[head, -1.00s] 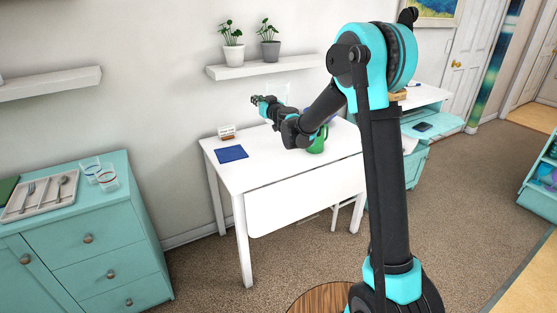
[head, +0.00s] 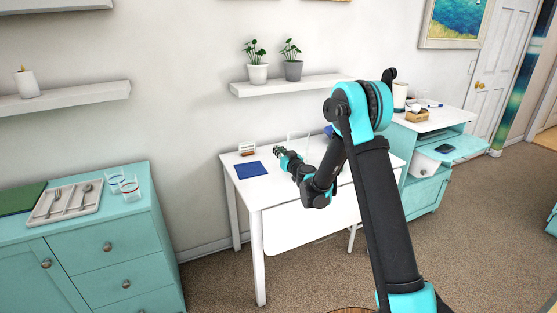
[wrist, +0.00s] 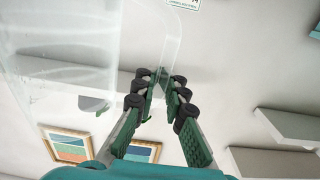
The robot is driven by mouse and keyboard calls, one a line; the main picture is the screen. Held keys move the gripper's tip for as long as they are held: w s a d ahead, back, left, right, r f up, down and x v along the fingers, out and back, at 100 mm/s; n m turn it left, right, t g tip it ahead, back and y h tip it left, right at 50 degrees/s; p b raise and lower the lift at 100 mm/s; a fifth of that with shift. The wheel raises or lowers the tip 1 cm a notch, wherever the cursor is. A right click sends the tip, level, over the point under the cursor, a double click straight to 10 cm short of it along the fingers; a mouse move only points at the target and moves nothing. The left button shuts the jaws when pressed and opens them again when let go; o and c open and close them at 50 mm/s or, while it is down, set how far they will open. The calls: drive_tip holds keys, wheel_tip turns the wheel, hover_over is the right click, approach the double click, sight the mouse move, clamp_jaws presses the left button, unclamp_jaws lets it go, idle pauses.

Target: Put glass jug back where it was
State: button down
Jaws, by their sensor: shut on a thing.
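The clear glass jug (wrist: 60,75) fills the left of the wrist view, with its handle reaching right to between my fingers. My gripper (wrist: 165,90) is shut on that handle. In the head view my gripper (head: 280,152) is low over the back of the white table (head: 255,190), to the right of a blue square mat (head: 247,170). The jug is almost invisible there, with only faint pale edges near my gripper. I cannot tell whether it touches the table.
A wall shelf (head: 290,86) with two potted plants hangs above the table. A teal cabinet (head: 95,245) at left holds two glasses (head: 130,187) and a cutlery tray (head: 65,203). My arm hides the table's right part.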

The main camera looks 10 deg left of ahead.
sight(278, 159)
drive_tip(key=shift+f, duration=2.05)
drive_tip(key=c, duration=1.6)
unclamp_jaws()
drive_tip(key=shift+f, duration=0.1)
drive_tip(key=shift+d, duration=0.1)
